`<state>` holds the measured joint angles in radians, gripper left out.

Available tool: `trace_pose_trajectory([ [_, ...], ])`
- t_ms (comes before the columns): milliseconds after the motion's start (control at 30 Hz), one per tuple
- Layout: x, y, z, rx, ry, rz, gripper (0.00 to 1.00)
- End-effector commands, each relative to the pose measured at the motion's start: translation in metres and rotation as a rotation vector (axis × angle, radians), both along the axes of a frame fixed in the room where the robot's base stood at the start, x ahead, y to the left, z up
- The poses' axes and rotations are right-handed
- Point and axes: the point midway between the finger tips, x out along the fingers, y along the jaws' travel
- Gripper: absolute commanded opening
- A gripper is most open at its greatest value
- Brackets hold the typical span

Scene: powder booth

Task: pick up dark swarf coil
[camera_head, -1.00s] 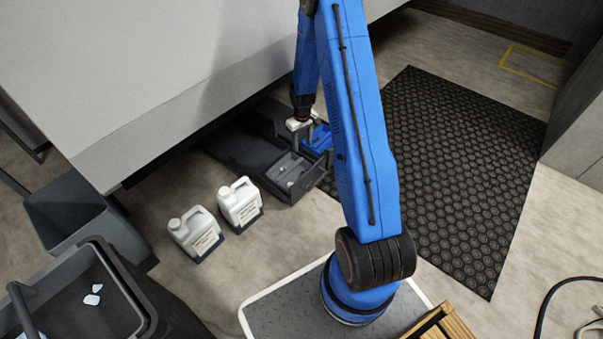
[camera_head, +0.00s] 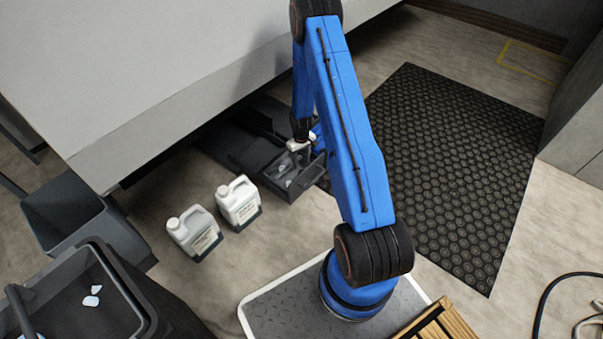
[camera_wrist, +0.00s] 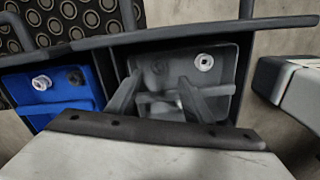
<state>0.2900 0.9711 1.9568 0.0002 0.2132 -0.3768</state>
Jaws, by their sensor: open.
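My gripper (camera_head: 302,150) is over the grey compartment of a low dark tray, with its jaws apart and nothing held. In the wrist view its fingers (camera_wrist: 160,82) reach into the grey bin (camera_wrist: 226,100). A small, dim dark-grey roundish thing (camera_wrist: 158,67) lies near the bin's far wall, between and just beyond the fingertips. It may be the dark swarf coil, but it is too dim to be sure. A white ring-like piece (camera_wrist: 204,62) lies to its right. Paler pieces (camera_wrist: 165,106) show lower between the fingers.
A blue bin (camera_wrist: 60,108) beside the grey one holds another pale ring (camera_wrist: 41,82) and a dark patch. Two white jugs (camera_head: 238,202) stand left of the tray. A large pale panel overhangs behind. A black mat (camera_head: 450,170) covers floor to the right.

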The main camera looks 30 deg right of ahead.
Motion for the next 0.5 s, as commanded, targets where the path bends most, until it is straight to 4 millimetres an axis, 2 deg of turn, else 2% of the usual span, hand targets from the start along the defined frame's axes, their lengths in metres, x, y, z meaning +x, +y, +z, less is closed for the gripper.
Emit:
trace_pose_trajectory([
  [333,-0.001,0.000,-0.018,0.001,0.002,0.000,0.47],
  [500,-0.002,-0.001,-0.038,0.001,0.002,0.000,0.47],
])
